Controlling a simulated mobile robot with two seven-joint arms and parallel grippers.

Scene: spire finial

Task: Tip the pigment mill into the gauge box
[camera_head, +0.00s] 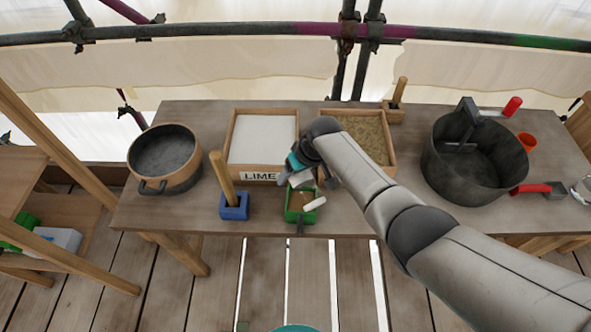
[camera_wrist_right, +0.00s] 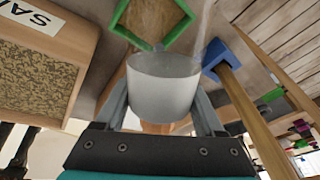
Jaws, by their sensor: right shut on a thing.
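The green gauge box (camera_head: 290,216) stands near the front edge of the table, in front of the LIME tray. In the right wrist view its green rim (camera_wrist_right: 121,14) surrounds a brown inside. My right gripper (camera_head: 301,178) is over the back of the box and shut on a pale grey cylindrical body, which I take to be the pigment mill (camera_wrist_right: 165,88). A white rod-like part (camera_head: 315,203) shows over the box's right side in the head view. The gripper and arm partly hide the mill, so its exact tilt is hard to tell. My left gripper is out of view.
A blue block (camera_head: 233,212) with a slanted wooden handle stands just left of the gauge box. Behind are the LIME tray (camera_head: 260,176) and a sand tray (camera_head: 389,170). A pot (camera_head: 180,182) stands left, a large dark bucket (camera_head: 450,185) right.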

